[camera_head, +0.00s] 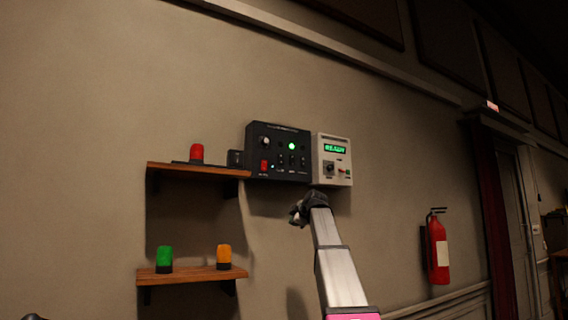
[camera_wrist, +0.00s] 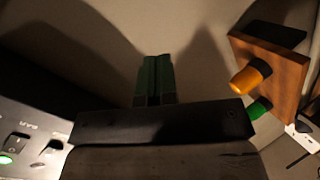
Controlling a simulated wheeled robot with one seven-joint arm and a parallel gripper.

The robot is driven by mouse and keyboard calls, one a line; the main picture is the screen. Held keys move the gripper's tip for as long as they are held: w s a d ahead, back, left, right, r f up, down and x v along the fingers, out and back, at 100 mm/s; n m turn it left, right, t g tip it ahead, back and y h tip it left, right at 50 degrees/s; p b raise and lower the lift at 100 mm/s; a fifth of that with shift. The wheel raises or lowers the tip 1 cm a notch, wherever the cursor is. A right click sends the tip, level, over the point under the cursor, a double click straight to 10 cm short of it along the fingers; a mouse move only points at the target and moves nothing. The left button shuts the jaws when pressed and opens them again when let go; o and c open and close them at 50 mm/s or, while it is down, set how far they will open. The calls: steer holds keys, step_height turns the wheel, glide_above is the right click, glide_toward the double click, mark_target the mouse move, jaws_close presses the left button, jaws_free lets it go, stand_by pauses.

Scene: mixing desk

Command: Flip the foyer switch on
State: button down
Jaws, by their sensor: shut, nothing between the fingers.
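A black control box (camera_head: 262,168) is on the wall in the head view, with a lit green lamp (camera_head: 292,146), a red switch (camera_head: 264,167) and several small dark switches (camera_head: 282,160). The labels are too small to read, so I cannot tell which switch is the foyer one. My gripper (camera_head: 297,213) is below the box's right end and apart from it. In the wrist view, my gripper's green fingers (camera_wrist: 155,72) are together and empty. A panel with toggles (camera_wrist: 48,146) and a glowing green light (camera_wrist: 5,158) shows at the lower left.
A pale box with a green display (camera_head: 335,149) adjoins the black box on the right. Left are an upper shelf (camera_head: 215,171) with a red lamp (camera_head: 196,153) and a lower shelf (camera_head: 190,276) with green and orange lamps. A fire extinguisher (camera_head: 438,245) hangs right.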

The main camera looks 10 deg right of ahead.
step_height(320, 180, up, 16)
steer(key=s+n+t, duration=0.2)
steer(key=s+n, duration=0.1)
steer(key=n+t+y, duration=0.1)
steer(key=n, duration=0.1)
glide_toward(281, 162)
steer(key=f+v, duration=0.1)
steer(key=v, duration=0.5)
steer(key=shift+s+d+r, duration=0.2)
steer(key=shift+d+r, duration=0.05)
steer(key=shift+r, duration=0.15)
steer(key=shift+w, duration=0.1)
steer(key=x, duration=1.2)
steer(key=shift+w+a+r, duration=0.1)
steer(key=shift+w+a, duration=0.05)
steer(key=shift+w, duration=0.15)
steer(key=shift+w+a, duration=0.2)
steer(key=shift+w, duration=0.4)
